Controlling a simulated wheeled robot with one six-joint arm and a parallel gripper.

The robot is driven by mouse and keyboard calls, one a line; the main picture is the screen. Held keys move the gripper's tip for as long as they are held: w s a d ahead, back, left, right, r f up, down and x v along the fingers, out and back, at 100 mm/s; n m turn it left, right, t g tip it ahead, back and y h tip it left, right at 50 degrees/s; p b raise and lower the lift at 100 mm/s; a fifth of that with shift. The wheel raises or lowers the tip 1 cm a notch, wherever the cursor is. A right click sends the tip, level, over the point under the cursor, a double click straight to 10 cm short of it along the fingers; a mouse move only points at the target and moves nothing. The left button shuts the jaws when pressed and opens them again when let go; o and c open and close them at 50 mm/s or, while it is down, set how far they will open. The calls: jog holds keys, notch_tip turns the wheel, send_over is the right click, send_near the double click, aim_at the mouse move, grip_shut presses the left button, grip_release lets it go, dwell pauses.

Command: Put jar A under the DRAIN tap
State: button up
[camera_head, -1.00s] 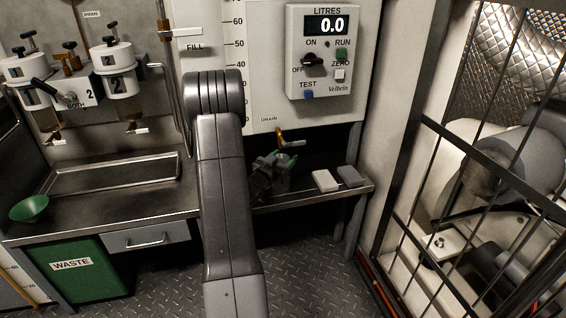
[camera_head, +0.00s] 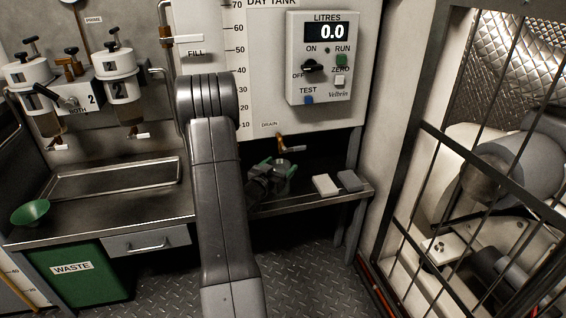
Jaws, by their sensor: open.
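A small greyish jar (camera_head: 281,184) stands on the steel shelf, roughly below the tap. No letter on it is readable, so I cannot tell that it is jar A. My gripper (camera_head: 279,167), dark with green fingertips, is open at the jar, its body to the left. One fingertip shows on each side of the jar's top. Whether they touch it is too small to tell. My arm hides the shelf's left part.
A white block (camera_head: 325,185) and a grey block (camera_head: 350,180) lie on the shelf to the right. The shelf's front edge and right leg are close by. A barred cage stands at right.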

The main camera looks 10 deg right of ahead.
jog(key=p+v, duration=0.1)
jog(key=v, duration=0.8)
